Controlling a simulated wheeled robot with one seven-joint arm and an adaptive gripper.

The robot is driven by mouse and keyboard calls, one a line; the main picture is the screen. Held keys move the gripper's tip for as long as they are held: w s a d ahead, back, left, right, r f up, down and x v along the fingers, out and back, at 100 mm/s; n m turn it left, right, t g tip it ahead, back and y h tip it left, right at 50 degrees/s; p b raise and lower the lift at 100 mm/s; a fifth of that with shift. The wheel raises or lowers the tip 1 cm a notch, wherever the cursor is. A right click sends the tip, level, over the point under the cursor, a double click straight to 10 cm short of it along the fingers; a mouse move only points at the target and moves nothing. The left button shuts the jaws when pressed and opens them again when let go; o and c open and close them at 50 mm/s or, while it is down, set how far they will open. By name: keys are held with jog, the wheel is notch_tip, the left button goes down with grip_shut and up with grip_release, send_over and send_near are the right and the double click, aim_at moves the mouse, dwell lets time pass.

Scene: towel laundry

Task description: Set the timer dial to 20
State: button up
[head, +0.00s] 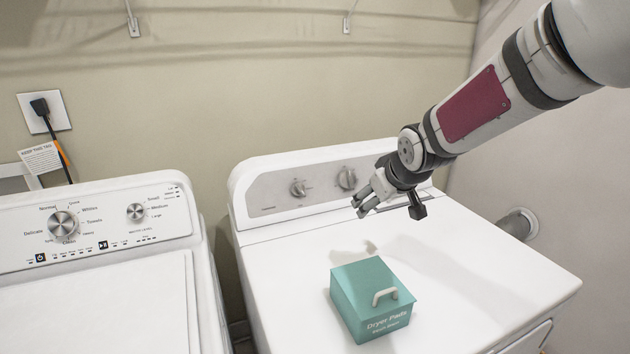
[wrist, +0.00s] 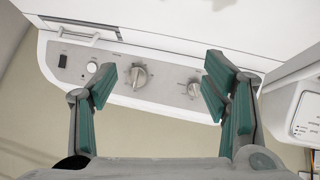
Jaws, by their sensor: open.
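The white dryer's grey control panel (head: 322,183) has two round knobs. The larger knob (head: 346,178), seemingly the timer dial, is right of the smaller knob (head: 298,189) in the head view. In the wrist view the larger knob (wrist: 138,76) is left of the smaller knob (wrist: 194,89); its numbers are too small to read. My gripper (head: 361,205) hovers over the dryer top in front of the panel, just right of the larger knob and below it. In the wrist view my gripper (wrist: 160,70) is open and empty, its fingers apart on either side of both knobs, not visibly touching them.
A washer (head: 95,290) is at the left. A round button (wrist: 93,67) and black switch (wrist: 63,60) sit beside the larger knob. A wall closes the right side.

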jog(key=w+d+f+t+y+b, duration=0.15)
jog(key=w+f, duration=0.25)
jog(key=w, duration=0.6)
jog(key=m+t+y, duration=0.1)
jog(key=t+y, duration=0.1)
jog(key=t, duration=0.1)
send_near(350, 178)
jog(key=b+x, duration=0.2)
jog(key=x, duration=0.7)
jog(key=shift+w+f, duration=0.2)
jog(key=shift+c, duration=0.6)
jog(key=c, duration=1)
